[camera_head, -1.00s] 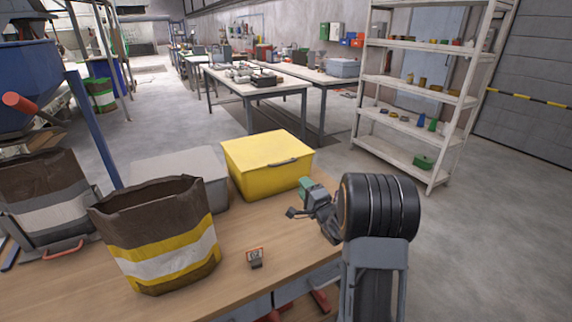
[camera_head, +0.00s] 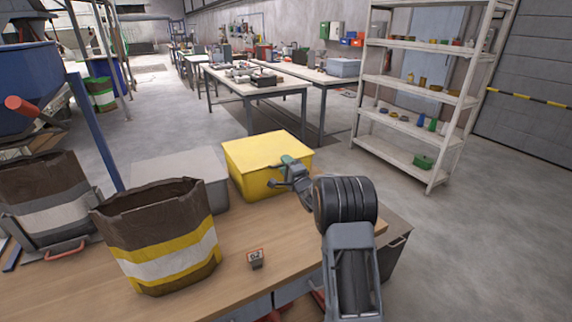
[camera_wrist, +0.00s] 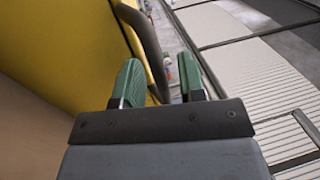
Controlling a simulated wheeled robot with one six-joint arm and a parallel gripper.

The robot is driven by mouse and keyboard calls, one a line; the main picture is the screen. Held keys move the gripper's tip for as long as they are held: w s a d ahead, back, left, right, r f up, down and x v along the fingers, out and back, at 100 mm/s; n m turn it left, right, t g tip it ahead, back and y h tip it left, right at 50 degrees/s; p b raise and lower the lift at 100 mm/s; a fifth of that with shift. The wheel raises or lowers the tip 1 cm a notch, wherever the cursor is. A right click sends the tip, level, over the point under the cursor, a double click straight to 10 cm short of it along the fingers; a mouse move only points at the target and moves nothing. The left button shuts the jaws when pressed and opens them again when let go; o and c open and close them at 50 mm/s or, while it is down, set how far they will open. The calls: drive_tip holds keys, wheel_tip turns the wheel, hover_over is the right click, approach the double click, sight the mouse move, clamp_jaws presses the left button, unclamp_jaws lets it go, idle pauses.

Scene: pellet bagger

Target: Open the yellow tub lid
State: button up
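The yellow tub (camera_head: 249,184) stands at the far edge of the wooden bench, with its yellow lid (camera_head: 258,148) lying shut on top. My gripper (camera_head: 281,172) is at the tub's front side, just below the lid, and hides the handle in the head view. In the wrist view, my gripper (camera_wrist: 161,78) has its two green fingers apart. The dark handle (camera_wrist: 150,45) stands out from the yellow wall (camera_wrist: 70,40), and its lower end reaches the gap between the fingers, close to the left one. I cannot tell if they touch.
A grey tub (camera_head: 180,170) stands left of the yellow one. An open brown bag (camera_head: 160,245) with yellow and white bands stands in front. A small tag block (camera_head: 255,258) lies on the bench (camera_head: 215,290). Shelves (camera_head: 420,100) stand clear at the back right.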

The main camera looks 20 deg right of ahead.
drive_tip(key=shift+w, duration=0.2)
drive_tip(key=shift+c, duration=0.4)
clamp_jaws()
drive_tip(key=shift+r, duration=0.1)
